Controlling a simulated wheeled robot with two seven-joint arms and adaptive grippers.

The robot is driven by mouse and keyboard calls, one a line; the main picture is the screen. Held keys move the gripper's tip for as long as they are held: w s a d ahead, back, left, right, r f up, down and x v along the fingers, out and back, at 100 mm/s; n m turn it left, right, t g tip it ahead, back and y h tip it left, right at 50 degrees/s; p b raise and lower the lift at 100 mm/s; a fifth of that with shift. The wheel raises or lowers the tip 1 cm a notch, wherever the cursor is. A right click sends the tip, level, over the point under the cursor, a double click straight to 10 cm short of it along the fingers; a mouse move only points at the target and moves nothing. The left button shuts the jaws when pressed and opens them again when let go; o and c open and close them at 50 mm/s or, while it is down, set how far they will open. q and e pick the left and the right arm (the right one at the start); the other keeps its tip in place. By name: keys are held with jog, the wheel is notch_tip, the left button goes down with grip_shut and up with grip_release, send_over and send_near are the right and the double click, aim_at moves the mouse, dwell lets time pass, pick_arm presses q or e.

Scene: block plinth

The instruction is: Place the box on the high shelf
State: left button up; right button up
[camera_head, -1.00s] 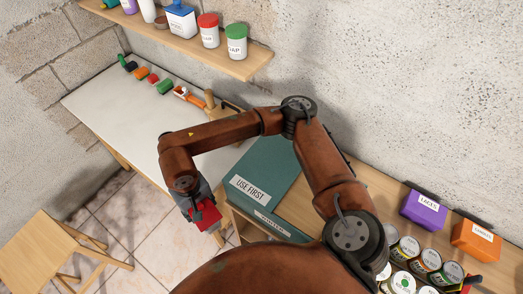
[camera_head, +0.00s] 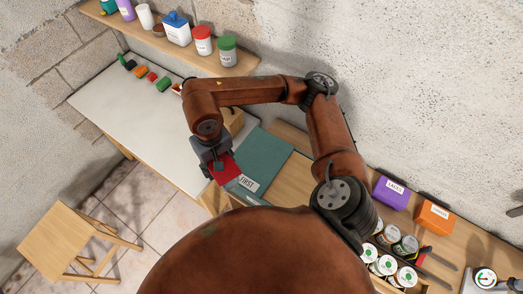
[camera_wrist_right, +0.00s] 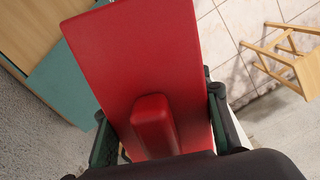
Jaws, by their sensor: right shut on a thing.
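A red box (camera_head: 222,172) is held in my right gripper (camera_head: 214,160), in front of the bench edge and near a teal "USE FIRST" lid or box. In the right wrist view the red box (camera_wrist_right: 150,60) shows a broad flat face with a raised red ridge. The right gripper's fingers (camera_wrist_right: 160,135) stand on both sides of the ridge; their exact contact is hard to see. The high wooden shelf (camera_head: 185,57) is on the wall at upper left. It holds several bottles and jars. My left gripper is not in view.
The shelf carries a blue-and-white container (camera_head: 176,30), a red-lidded jar (camera_head: 202,40) and a green-lidded jar (camera_head: 227,52). Below is a white bench (camera_head: 135,120) with small coloured items. The teal "FIRST" box (camera_head: 262,158) lies beside the gripper. A wooden stool (camera_head: 68,240) stands lower left.

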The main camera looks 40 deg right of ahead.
aim_at(226, 156)
jog(key=r, duration=0.1)
jog(key=s+d+r+p, duration=0.1)
jog(key=d+r+p, duration=0.1)
jog(key=r, duration=0.1)
jog(key=shift+s, duration=0.15)
jog(key=shift+d+r+p, duration=0.2)
jog(key=shift+d+p, duration=0.1)
jog(key=shift+p, duration=0.1)
jog(key=d+f+p, duration=0.1)
jog(key=d+f, duration=0.2)
jog(key=d, duration=0.1)
jog(key=w+d+f+p, duration=0.1)
jog(key=d+f, duration=0.2)
jog(key=d, duration=0.1)
jog(key=d+f+p, duration=0.2)
jog(key=d+f, duration=0.1)
jog(key=d, duration=0.2)
jog(key=shift+w, duration=0.15)
jog(key=shift+d+f, duration=0.2)
notch_tip(226, 156, down, 3)
jog(key=shift+d+r+p, duration=0.1)
jog(key=shift+d+p, duration=0.05)
jog(key=shift+p, duration=0.9)
jog(key=shift+w+f, duration=0.1)
jog(key=shift+f, duration=0.3)
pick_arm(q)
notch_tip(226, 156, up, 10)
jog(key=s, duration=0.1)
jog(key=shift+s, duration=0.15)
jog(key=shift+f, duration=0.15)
